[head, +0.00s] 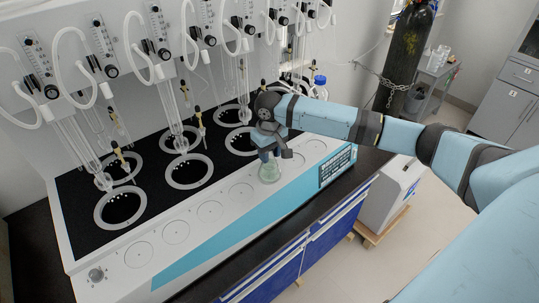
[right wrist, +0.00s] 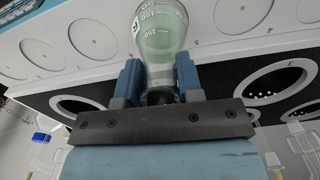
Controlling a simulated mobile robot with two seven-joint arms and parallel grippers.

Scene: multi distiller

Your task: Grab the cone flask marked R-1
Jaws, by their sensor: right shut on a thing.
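The cone flask (head: 269,174) is clear glass with pale green liquid and stands on the white front ledge of the distiller, over one of the round marks. It also shows in the right wrist view (right wrist: 161,32), with printed volume marks and a small white label I cannot read. My right gripper (head: 270,153) is above the flask. In the right wrist view its two blue fingers (right wrist: 160,86) are on either side of the flask's neck, shut on it. The flask looks upright. My left gripper is not in view.
The multi distiller (head: 130,245) has several ringed black wells (head: 187,171) with glass tubes and hoses above them. Empty round marks (head: 210,211) line its front ledge. A blue-capped bottle (head: 319,86) stands behind my right arm. A chained dark gas cylinder (head: 406,55) stands at the back right.

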